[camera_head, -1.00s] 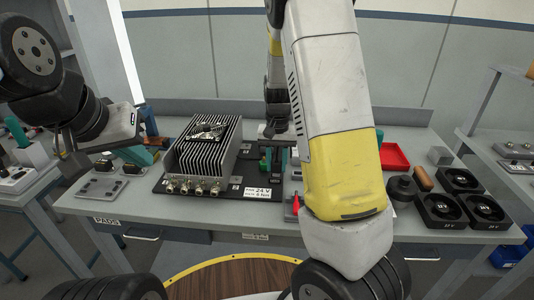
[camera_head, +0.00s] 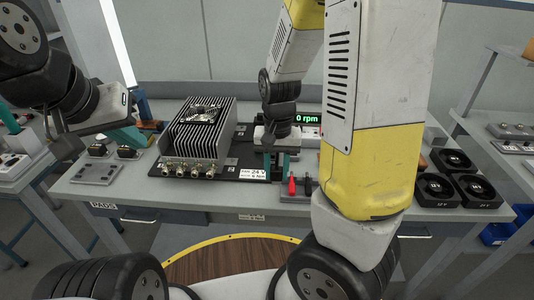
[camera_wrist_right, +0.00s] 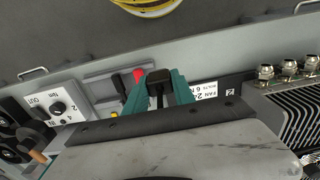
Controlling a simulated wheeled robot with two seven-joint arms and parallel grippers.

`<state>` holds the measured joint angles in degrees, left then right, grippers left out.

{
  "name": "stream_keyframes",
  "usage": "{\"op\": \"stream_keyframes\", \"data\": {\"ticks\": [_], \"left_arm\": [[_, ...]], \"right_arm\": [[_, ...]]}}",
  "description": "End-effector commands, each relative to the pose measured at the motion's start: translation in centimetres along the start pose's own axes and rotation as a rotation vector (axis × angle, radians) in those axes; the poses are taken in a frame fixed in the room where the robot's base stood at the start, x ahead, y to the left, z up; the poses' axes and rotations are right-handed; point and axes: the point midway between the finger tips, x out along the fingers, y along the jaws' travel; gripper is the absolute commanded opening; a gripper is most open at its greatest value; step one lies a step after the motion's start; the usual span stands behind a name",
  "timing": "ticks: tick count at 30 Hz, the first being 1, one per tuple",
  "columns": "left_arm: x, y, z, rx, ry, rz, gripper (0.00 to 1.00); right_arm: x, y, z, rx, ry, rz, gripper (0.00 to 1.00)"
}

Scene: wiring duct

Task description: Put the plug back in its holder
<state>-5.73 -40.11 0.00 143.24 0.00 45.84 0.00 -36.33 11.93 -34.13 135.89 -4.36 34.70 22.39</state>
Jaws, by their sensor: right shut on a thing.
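My right gripper (camera_head: 276,166) points down over the bench, just right of the finned unit. In the right wrist view its teal fingers (camera_wrist_right: 166,95) are shut on a black plug (camera_wrist_right: 157,82). In the head view the plug is mostly hidden between the fingers. A grey holder (camera_head: 290,198) with an upright red plug (camera_head: 292,186) and a black one (camera_head: 307,186) stands just to the right; it also shows in the right wrist view (camera_wrist_right: 104,89). I cannot tell whether the held plug touches anything. My left gripper (camera_head: 126,136) hangs over the bench's left; its opening is unclear.
The finned unit (camera_head: 198,128) stands on a black plate left of my right gripper. A green "0 rpm" display (camera_head: 307,119) is behind it. Several black fans (camera_head: 440,187) lie at the right. Grey pads (camera_head: 105,174) lie at the left front.

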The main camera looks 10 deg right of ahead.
Motion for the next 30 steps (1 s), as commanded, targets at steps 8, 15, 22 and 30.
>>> {"op": "stream_keyframes", "data": {"ticks": [8,15,22,30], "left_arm": [[0.0,0.0,0.0,0.0,0.0,0.0,0.0],[0.0,0.0,0.0,0.0,0.0,0.0,0.0],[0.0,0.0,0.0,0.0,0.0,0.0,0.0],[0.0,0.0,0.0,0.0,0.0,0.0,0.0]], "right_arm": [[-0.7,-0.1,-0.1,-0.001,0.002,-0.001,0.0],[-1.7,-0.1,-0.1,-0.001,0.001,-0.002,0.0],[-2.6,0.0,-0.1,0.0,0.001,-0.001,0.0],[-3.7,-0.1,-0.1,-0.001,0.001,-0.002,0.0]]}}
